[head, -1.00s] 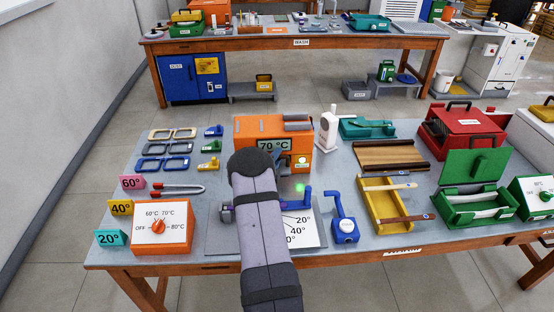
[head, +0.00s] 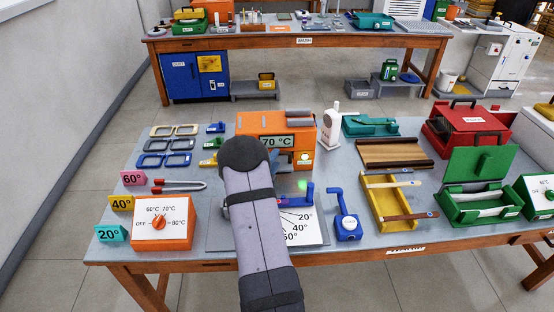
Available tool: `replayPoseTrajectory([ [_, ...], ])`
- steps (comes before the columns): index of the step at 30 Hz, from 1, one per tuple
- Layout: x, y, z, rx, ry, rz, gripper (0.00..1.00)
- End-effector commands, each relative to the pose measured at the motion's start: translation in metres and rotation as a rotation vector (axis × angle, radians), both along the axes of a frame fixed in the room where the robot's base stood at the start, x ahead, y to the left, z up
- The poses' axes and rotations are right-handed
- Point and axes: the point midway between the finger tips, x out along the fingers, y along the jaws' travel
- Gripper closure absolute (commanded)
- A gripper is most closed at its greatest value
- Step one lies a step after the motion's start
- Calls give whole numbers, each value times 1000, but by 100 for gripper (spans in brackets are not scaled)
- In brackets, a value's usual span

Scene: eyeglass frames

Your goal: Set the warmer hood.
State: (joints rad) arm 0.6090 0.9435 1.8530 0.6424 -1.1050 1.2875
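The orange warmer (head: 245,126) stands at the middle back of the near table, with a 70 °C display (head: 277,141) on its front. Grey slatted parts (head: 298,123) lie on its top right. A lit round button or lamp (head: 304,158) shows on its lower right front. The orange control box (head: 180,212) at the front left has a dial (head: 159,225) marked OFF, 60°C, 70°C and 80°C. My arm rises in front of the warmer and covers its left front. My gripper's fingers are hidden behind my arm; only a dark sliver shows beside it.
A white angle chart (head: 305,231) and a blue crank tool (head: 347,226) lie right of my arm. Several eyeglass frames (head: 175,145) lie at the left. A yellow tray (head: 375,205) and a green open box (head: 470,205) are further right. A white bottle (head: 331,128) stands beside the warmer.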

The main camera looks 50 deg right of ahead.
Motion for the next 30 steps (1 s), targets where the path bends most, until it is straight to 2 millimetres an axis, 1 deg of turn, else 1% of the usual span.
replayPoseTrajectory([
  [3, -3, 10, 1, 1, -1, 1, 69],
  [7, -6, 15, 3, 0, 0, 1, 69],
  [23, -7, 17, 3, 1, 1, 1, 69],
  [26, 1, 25, 4, 14, 28, 35, 69],
  [29, 18, 45, 5, 43, 93, 114, 69],
  [30, 26, 57, 5, 58, 132, 160, 69],
])
